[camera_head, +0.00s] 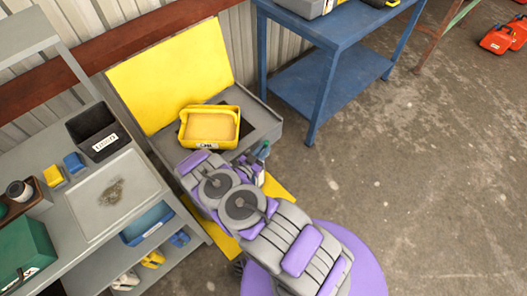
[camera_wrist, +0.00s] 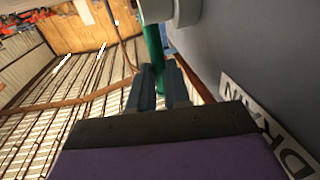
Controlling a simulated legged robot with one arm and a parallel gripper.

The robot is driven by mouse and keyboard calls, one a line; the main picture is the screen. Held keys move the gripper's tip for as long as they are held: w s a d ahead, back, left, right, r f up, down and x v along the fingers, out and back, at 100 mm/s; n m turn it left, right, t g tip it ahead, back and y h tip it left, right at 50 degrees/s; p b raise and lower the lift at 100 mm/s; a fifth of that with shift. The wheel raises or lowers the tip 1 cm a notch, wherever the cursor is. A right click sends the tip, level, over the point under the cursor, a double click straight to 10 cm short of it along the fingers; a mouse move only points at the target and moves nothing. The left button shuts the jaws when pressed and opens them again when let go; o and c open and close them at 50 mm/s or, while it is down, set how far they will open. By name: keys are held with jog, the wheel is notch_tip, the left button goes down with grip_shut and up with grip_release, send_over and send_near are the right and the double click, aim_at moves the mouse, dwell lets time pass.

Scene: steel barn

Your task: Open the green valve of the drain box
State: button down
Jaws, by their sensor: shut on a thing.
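The drain box (camera_head: 262,127) is a grey box with a raised yellow panel (camera_head: 175,65) behind it. The green valve (camera_head: 265,149) is a small green handle at its front side, partly hidden by my arm. In the wrist view the green valve handle (camera_wrist: 153,45) runs down from a pale round fitting to between my fingers. My gripper (camera_wrist: 158,82) is shut on the handle's lower end. A white label with dark letters, partly cut off, is on the grey box wall (camera_wrist: 230,50) at right.
A yellow tray (camera_head: 184,133) with tan contents sits on the drain box. A grey bench (camera_head: 75,240) with a black bin (camera_head: 92,125) and other items stands left. A blue table (camera_head: 330,75) stands behind right. Open concrete floor (camera_head: 420,190) lies at right.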

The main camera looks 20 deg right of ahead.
jog(key=shift+s+f, duration=0.15)
jog(key=shift+f, duration=0.15)
jog(key=c, duration=1.3)
grip_release()
jog(key=shift+a, duration=0.15)
jog(key=shift+o, duration=1)
jog(key=shift+a+r, duration=0.1)
jog(key=shift+a, duration=0.05)
jog(key=p+v, duration=0.3)
jog(key=v, duration=1.4)
jog(key=shift+a, duration=0.1)
jog(key=shift+f, duration=0.25)
